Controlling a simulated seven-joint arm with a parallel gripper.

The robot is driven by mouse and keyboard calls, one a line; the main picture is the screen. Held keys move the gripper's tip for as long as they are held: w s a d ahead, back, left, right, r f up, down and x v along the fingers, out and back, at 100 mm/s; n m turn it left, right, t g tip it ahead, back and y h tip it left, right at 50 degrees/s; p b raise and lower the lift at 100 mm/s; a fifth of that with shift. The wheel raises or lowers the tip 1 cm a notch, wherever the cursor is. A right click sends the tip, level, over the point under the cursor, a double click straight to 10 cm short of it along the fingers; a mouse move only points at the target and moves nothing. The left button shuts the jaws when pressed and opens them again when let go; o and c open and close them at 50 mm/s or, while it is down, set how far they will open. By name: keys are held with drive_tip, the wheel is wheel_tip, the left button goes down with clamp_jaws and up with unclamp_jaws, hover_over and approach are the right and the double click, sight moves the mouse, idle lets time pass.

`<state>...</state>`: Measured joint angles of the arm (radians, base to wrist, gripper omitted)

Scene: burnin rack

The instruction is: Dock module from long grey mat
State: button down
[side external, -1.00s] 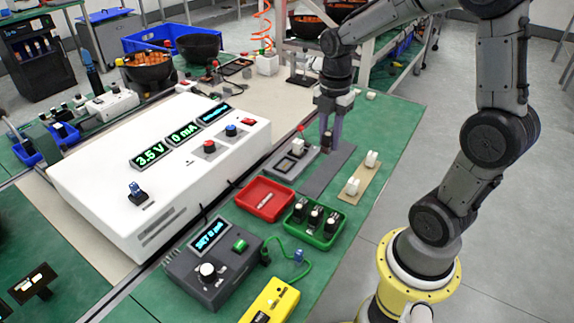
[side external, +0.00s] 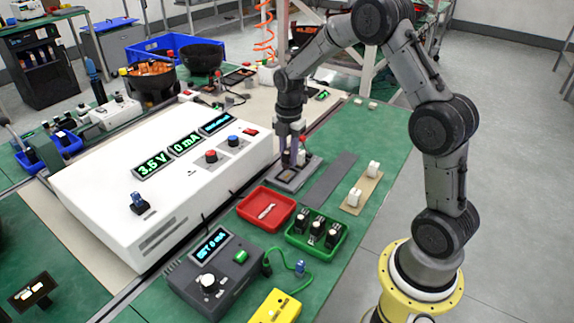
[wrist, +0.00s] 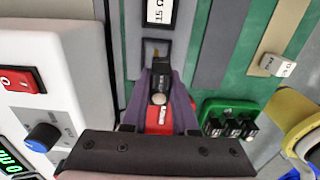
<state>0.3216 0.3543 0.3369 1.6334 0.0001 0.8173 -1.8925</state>
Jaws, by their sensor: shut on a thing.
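The long grey mat (side external: 330,180) is a bare dark strip in the side view and shows right of centre in the wrist view (wrist: 228,42). My gripper (side external: 292,160) is over the grey dock plate (side external: 284,182), left of that mat. In the wrist view my purple fingers (wrist: 159,100) are shut on a black module (wrist: 161,72) with a round silvery end. The module's far end is close to a framed socket (wrist: 157,47) in the plate; I cannot tell whether they touch. A white block marked 15 Ω (wrist: 160,12) sits beyond the socket.
A red tray (side external: 246,211) and a green tray (side external: 312,243) with several black modules stand nearby. A tan mat (side external: 370,184) holds two white blocks. The white power supply (side external: 85,192), reading 3.5 V and 0 mA, stands close to the left.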

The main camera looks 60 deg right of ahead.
sight(287, 165)
drive_tip(key=shift+w+d+f, duration=0.1)
drive_tip(key=shift+w+f, duration=0.2)
drive_tip(key=shift+f, duration=1.7)
drive_tip(key=shift+f, duration=0.1)
drive_tip(key=c, duration=0.7)
unclamp_jaws()
